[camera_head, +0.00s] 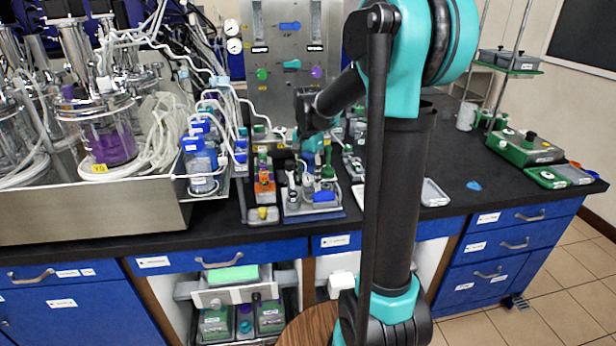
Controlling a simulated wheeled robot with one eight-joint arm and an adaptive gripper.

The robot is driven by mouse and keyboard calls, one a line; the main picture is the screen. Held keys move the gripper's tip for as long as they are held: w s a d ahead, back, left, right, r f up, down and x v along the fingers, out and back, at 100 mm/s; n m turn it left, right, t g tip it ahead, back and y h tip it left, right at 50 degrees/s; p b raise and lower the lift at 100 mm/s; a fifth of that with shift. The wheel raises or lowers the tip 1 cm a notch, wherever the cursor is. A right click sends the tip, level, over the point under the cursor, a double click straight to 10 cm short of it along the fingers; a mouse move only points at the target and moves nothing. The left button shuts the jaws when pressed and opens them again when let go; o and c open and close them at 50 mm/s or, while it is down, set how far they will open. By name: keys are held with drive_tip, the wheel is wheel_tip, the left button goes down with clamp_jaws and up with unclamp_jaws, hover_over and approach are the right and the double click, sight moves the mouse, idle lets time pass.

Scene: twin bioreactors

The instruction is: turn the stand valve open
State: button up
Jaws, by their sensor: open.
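A metal panel stand (287,100) rises at the back of the bench. My gripper (300,163) is small and dark among the bottles and racks below the panel. It is open; its fingertips are hard to make out, and I see nothing held.
Glass bioreactors (95,100) with bundled tubing stand in a steel tray (80,212) at left. Bottles (199,165) and a tool rack (312,207) crowd the middle. The dark bench (460,190) is mostly clear right of my arm.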

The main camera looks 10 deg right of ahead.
clamp_jaws()
idle(0.4)
drive_tip(key=shift+n, duration=0.3)
drive_tip(key=n, duration=0.8)
drive_tip(key=shift+n, duration=0.4)
drive_tip(key=n, duration=0.4)
drive_tip(key=shift+n, duration=2.2)
